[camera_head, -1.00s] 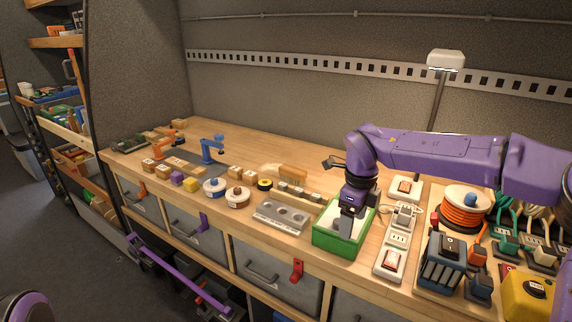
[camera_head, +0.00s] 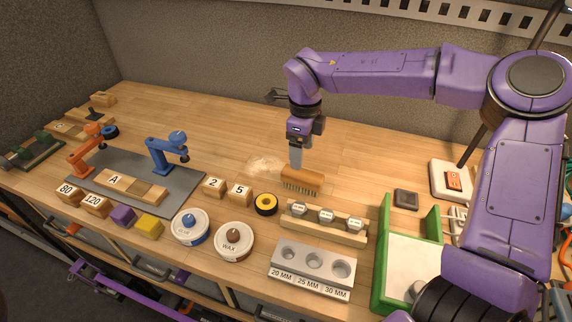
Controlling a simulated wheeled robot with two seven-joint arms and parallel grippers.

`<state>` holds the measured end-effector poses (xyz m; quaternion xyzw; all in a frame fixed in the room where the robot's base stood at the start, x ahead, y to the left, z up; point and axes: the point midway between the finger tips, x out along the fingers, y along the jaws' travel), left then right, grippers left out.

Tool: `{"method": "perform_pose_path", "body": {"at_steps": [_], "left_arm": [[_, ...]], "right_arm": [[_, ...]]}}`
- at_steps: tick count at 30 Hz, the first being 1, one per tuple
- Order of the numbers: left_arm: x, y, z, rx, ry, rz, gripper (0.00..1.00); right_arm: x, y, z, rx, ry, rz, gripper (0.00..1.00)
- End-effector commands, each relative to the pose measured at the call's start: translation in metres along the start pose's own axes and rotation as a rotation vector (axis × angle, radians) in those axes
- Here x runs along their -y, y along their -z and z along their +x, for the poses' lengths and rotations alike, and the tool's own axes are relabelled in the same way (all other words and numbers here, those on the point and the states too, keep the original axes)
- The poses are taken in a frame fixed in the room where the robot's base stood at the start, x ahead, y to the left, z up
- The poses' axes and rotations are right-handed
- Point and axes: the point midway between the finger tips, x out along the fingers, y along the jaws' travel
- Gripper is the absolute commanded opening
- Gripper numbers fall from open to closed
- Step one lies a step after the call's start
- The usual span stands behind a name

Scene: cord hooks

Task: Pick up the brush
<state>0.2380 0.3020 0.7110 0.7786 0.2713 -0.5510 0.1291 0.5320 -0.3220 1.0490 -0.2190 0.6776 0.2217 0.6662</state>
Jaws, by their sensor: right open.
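The brush (camera_head: 302,181) has a tan wooden back and bristles facing the front. It lies on the wooden workbench, right of a pale dusty patch (camera_head: 265,166). My right gripper (camera_head: 297,165) points straight down over the back of the brush, toward its left half. Its fingers are open, and their tips are at or just above the brush's top edge. I cannot tell whether they touch it. My left gripper is not in view.
A grey holed block (camera_head: 313,268) and green-walled tray (camera_head: 383,267) are nearer. Bench behind the brush is clear.

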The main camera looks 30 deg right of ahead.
Motion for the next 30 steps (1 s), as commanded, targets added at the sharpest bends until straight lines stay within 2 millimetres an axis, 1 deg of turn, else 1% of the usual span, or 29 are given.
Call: {"method": "perform_pose_path", "body": {"at_steps": [3, 6, 10, 13, 16, 19, 24, 25, 26, 27, 30], "left_arm": [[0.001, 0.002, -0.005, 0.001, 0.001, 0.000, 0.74], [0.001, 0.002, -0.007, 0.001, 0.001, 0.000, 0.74], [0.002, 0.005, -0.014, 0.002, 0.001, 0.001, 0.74], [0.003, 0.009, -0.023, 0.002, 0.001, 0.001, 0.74], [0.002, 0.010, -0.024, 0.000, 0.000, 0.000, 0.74], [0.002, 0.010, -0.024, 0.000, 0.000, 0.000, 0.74], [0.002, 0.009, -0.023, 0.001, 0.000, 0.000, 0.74], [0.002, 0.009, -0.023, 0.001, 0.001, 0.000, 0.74], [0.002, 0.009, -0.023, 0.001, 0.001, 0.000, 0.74], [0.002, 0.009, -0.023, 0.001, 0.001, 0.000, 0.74], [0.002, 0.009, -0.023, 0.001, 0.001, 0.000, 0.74]], "right_arm": [[-0.004, 0.004, 0.020, 0.004, -0.001, -0.001, 0.77], [-0.003, 0.004, 0.035, 0.004, -0.001, 0.000, 0.77], [0.002, -0.005, 0.052, -0.006, -0.005, -0.001, 0.77], [0.005, -0.013, 0.072, -0.013, -0.008, -0.002, 0.77], [0.007, -0.015, 0.091, -0.011, -0.008, -0.002, 0.77], [0.007, -0.015, 0.098, -0.009, -0.008, -0.001, 0.77], [0.007, -0.015, 0.099, -0.008, -0.007, -0.001, 0.77], [0.007, -0.015, 0.099, -0.008, -0.007, -0.001, 0.70], [0.007, -0.015, 0.099, -0.008, -0.007, -0.001, 0.60], [0.007, -0.015, 0.098, -0.008, -0.007, -0.001, 0.47], [0.007, -0.015, 0.098, -0.008, -0.007, -0.001, 0.17]]}}
